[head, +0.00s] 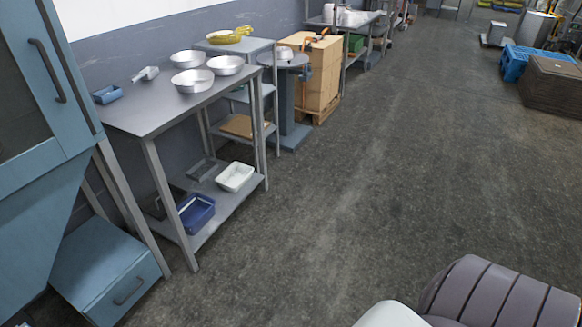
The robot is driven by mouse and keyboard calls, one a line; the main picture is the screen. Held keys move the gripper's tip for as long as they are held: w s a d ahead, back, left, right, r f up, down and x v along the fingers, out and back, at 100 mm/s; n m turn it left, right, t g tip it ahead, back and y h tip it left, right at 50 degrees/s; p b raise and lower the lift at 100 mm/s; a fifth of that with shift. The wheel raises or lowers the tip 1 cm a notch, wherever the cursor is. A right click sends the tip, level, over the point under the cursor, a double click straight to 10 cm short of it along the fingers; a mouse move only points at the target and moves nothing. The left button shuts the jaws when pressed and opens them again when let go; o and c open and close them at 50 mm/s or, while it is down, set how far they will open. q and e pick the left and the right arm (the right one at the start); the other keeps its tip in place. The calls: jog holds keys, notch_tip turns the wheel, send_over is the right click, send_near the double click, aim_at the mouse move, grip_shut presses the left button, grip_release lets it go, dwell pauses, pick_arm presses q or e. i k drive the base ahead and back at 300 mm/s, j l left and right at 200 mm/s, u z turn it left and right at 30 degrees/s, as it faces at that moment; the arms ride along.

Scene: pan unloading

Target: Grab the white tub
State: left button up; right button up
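The white tub (235,177) is a small, open rectangular container. It sits upright on the lower shelf (222,208) of a grey metal table, near the shelf's right end. Its inside looks pale, and I cannot tell whether it holds anything. A blue tub (196,214) sits on the same shelf to its left and nearer to me. Neither of my grippers shows in the head view.
On the tabletop (160,112) stand several round metal pans (193,81), a scoop (145,74) and a small blue tray (108,94). A table leg (168,205) stands at the front corner. A blue cabinet (40,110) is at left. The floor (370,180) to the right is clear.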

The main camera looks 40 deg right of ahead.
aim_at(232, 179)
jog(key=z, duration=0.85)
jog(key=i+l, duration=0.1)
jog(key=i, duration=0.45)
